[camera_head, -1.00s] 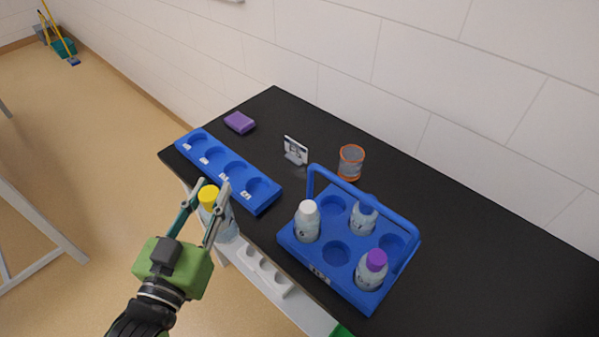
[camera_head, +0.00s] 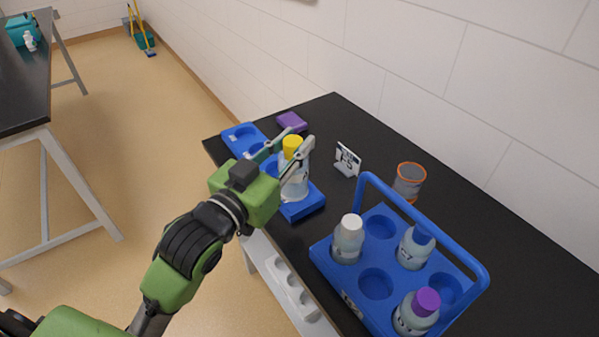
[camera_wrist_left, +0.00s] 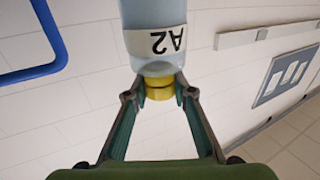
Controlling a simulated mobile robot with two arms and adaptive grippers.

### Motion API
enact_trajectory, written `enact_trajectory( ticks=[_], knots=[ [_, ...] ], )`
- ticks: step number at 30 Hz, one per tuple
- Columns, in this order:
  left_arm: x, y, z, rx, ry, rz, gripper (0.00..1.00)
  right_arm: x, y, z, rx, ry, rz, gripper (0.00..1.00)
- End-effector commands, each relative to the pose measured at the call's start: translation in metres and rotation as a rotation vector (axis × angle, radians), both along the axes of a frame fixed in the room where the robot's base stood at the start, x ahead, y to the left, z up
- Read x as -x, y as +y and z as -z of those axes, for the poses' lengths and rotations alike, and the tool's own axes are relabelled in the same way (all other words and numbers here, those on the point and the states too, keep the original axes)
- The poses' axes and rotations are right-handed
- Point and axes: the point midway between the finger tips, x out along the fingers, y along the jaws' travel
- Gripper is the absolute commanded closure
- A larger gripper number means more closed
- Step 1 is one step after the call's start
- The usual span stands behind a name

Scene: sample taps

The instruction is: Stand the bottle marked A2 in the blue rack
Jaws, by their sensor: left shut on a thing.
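The bottle marked A2 (camera_head: 294,182) is clear with a yellow cap. My left gripper (camera_head: 292,150) is shut on it at the cap end and holds it upright at the near end of the blue rack. In the left wrist view the A2 label on the bottle (camera_wrist_left: 155,40) shows upside down, with the gripper (camera_wrist_left: 160,88) closed around the yellow cap. The blue rack (camera_head: 302,207) is a long block with a row of round holes, partly hidden by my gripper and the bottle. Whether the bottle's base is inside a hole cannot be told. My right gripper is not in view.
A blue carrier (camera_head: 328,258) with a raised handle holds several bottles to the right. An orange-rimmed cup (camera_head: 409,181), a small sign (camera_head: 347,160) and a purple block (camera_head: 292,122) stand behind on the black table (camera_head: 500,235). A white rack (camera_head: 290,287) sits lower in front.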

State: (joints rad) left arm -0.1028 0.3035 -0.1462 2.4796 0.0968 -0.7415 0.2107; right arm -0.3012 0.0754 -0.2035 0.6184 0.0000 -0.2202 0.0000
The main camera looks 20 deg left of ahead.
Motion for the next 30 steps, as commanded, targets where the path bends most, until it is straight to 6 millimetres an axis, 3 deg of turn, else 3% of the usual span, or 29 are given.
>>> enact_trajectory(
  ticks=[3, 6, 12, 17, 24, 30],
  knots=[
    [-0.028, 0.005, 0.011, -0.001, 0.001, -0.002, 1.0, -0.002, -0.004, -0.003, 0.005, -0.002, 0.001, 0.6],
    [-0.042, 0.007, 0.034, 0.0, 0.002, -0.002, 1.0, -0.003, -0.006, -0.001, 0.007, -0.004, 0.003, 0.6],
    [-0.062, 0.01, 0.057, 0.0, -0.002, 0.0, 1.0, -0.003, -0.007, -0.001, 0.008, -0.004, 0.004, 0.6],
    [-0.069, 0.011, 0.066, 0.0, -0.002, 0.0, 1.0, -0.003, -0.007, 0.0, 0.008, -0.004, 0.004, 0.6],
    [-0.072, 0.011, 0.097, 0.001, -0.001, 0.0, 1.0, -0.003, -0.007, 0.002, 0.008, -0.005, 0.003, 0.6],
    [-0.072, 0.011, 0.098, 0.001, -0.004, 0.0, 1.0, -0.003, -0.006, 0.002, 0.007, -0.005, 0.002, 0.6]
  ],
)
